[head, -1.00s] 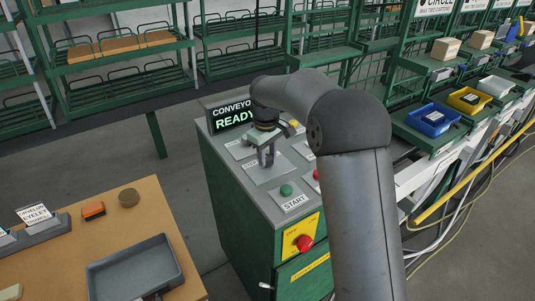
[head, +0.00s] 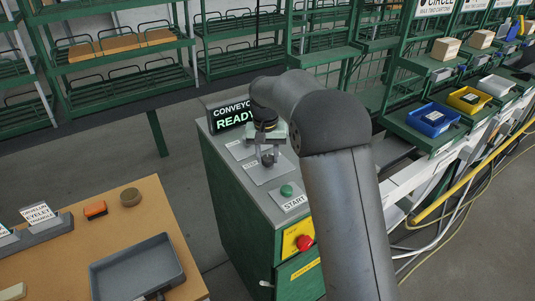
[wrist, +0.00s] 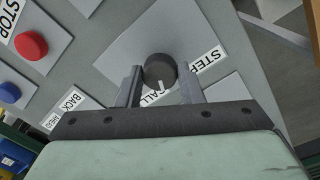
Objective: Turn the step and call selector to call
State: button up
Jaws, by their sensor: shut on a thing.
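The step and call selector is a round dark knob (wrist: 160,70) on a light grey plate (wrist: 125,48) on the console top. In the wrist view, a white mark on the knob points down toward my gripper's body, near the partly hidden CALL label (wrist: 152,96). The STEP label (wrist: 206,60) lies to the right. My gripper (wrist: 162,78) is shut on the knob, one finger on each side. In the head view, my gripper (head: 271,158) points down over the console; the knob there is small and partly covered.
A green START button (head: 286,191) and a red button on a yellow panel (head: 304,243) are near the console's front. The wrist view shows a red STOP button (wrist: 31,46) and a blue button (wrist: 9,92). A CONVEYOR READY display (head: 230,114) stands at the back.

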aim_at(266, 158)
jog(key=shift+w+r+m, duration=0.1)
jog(key=shift+r+m, duration=0.05)
jog(key=shift+m, duration=0.65)
jog(key=o, duration=1)
notch_tip(266, 158, up, 17)
jog(key=shift+a+r, duration=0.15)
jog(key=shift+a, duration=0.15)
